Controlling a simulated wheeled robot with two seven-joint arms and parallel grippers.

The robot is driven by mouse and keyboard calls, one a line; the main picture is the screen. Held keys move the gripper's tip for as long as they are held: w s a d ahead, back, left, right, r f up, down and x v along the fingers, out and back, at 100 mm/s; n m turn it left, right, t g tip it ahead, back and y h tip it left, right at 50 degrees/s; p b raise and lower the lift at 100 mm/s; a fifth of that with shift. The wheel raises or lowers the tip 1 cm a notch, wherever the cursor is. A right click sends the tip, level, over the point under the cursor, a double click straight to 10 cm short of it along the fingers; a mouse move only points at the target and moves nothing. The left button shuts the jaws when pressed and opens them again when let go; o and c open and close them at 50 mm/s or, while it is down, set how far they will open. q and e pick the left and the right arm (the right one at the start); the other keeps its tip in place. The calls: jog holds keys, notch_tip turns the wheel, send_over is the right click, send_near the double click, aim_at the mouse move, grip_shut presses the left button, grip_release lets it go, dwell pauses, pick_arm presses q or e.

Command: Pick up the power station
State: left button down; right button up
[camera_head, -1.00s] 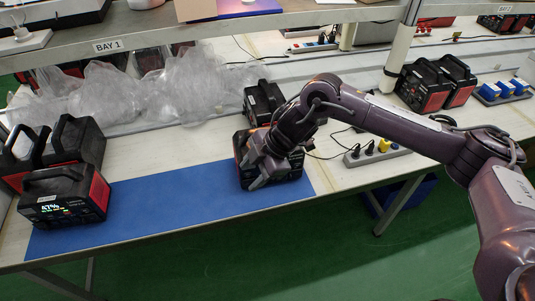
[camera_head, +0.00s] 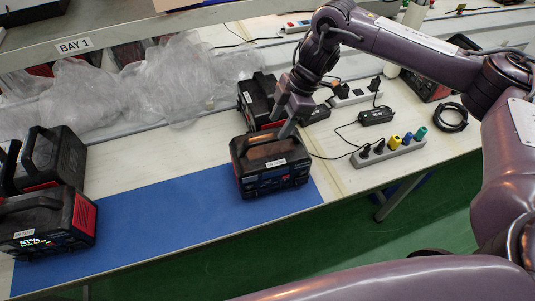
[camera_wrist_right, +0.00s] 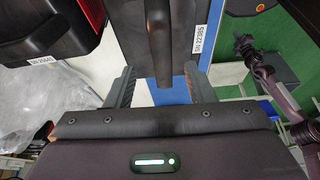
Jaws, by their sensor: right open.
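A black power station (camera_head: 270,178) with a carry handle and a small label stands upright at the right end of the blue mat (camera_head: 150,225). My right gripper (camera_head: 290,118) is open above its back right part. In the right wrist view the gripper (camera_wrist_right: 160,88) has its fingers on either side of the power station's dark handle (camera_wrist_right: 160,40), apart from it as far as shows. The label on its top reads SN 22385. In the right wrist view a purple arm of mine (camera_wrist_right: 268,72) shows small at the right; its jaws are too small to judge.
A second power station (camera_head: 257,100) stands close behind. Two more stand at the left, one with a lit display (camera_head: 45,225). Crumpled clear plastic (camera_head: 150,85) lies at the back. A power strip (camera_head: 390,153) with plugs and cables lies at the right.

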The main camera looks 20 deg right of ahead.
aim_at(271, 136)
jog(key=shift+s+a+f+p, duration=0.2)
jog(key=shift+a+f+p, duration=0.3)
jog(key=shift+f, duration=0.1)
jog(key=shift+s+a+f+p, duration=0.15)
jog(key=shift+a+f+p, duration=0.35)
jog(key=shift+f, duration=0.1)
jog(key=shift+x, duration=1.2)
jog(key=shift+w+f, duration=0.25)
jog(key=shift+f, duration=0.1)
pick_arm(q)
jog(key=shift+s+r, duration=0.45)
jog(key=shift+r, duration=0.2)
jog(key=shift+s+r, duration=0.45)
jog(key=shift+r, duration=0.15)
pick_arm(e)
jog(key=shift+f, duration=0.15)
grip_shut()
pick_arm(q)
jog(key=shift+w, duration=0.1)
pick_arm(e)
jog(key=shift+f, duration=0.1)
